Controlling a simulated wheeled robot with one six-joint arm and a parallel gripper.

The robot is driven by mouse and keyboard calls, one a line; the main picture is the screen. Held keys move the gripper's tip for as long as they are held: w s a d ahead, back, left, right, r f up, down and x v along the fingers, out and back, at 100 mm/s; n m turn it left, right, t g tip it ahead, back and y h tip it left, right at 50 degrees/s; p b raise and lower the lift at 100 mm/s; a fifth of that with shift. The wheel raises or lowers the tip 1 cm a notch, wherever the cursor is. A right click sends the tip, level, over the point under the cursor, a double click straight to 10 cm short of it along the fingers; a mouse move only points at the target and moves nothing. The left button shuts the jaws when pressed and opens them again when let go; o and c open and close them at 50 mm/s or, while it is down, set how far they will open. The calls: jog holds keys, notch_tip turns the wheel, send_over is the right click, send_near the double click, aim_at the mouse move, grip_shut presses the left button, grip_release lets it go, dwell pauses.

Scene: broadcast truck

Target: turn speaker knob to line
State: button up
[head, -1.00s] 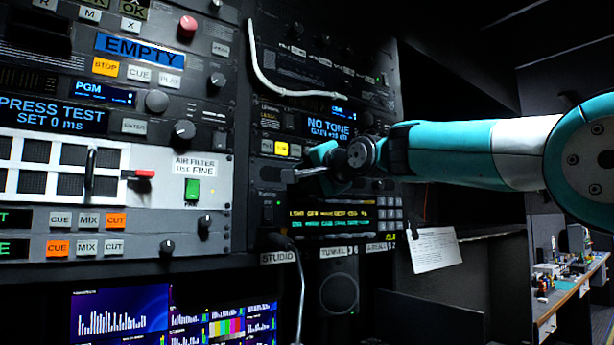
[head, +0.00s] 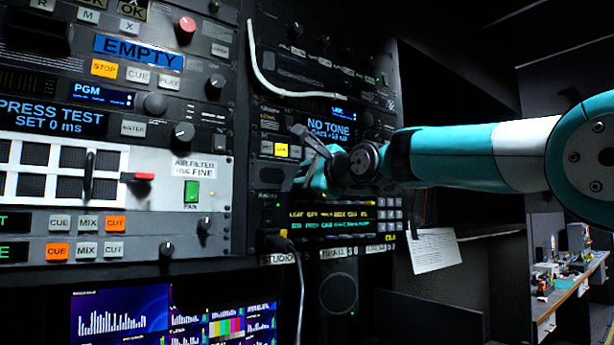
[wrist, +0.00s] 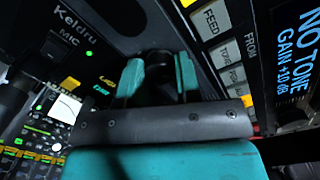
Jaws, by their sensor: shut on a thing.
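The dark round knob (wrist: 158,62) sits between the two teal fingers of my gripper (wrist: 158,82) in the wrist view. My gripper is shut on it, and the fingers hide its sides. Its pointer mark cannot be made out. It is on a dark panel marked Keldru and MIC, beside a column of buttons marked FEED and TONE (wrist: 228,54). No mark reading LINE can be read. In the head view, my gripper (head: 308,160) is against the rack below the NO TONE display (head: 330,128), and it hides the knob.
A white cable (head: 275,82) loops above the display. Another rack panel (head: 215,172) with a white front stands to the left. A workbench (head: 560,300) is far right.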

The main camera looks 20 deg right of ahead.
jog(key=shift+m, duration=0.6)
jog(key=o, duration=0.9)
jog(key=b+v, duration=0.6)
jog(key=v, duration=1.1)
jog(key=shift+s+d, duration=0.1)
jog(key=shift+s, duration=0.1)
jog(key=shift+f, duration=0.1)
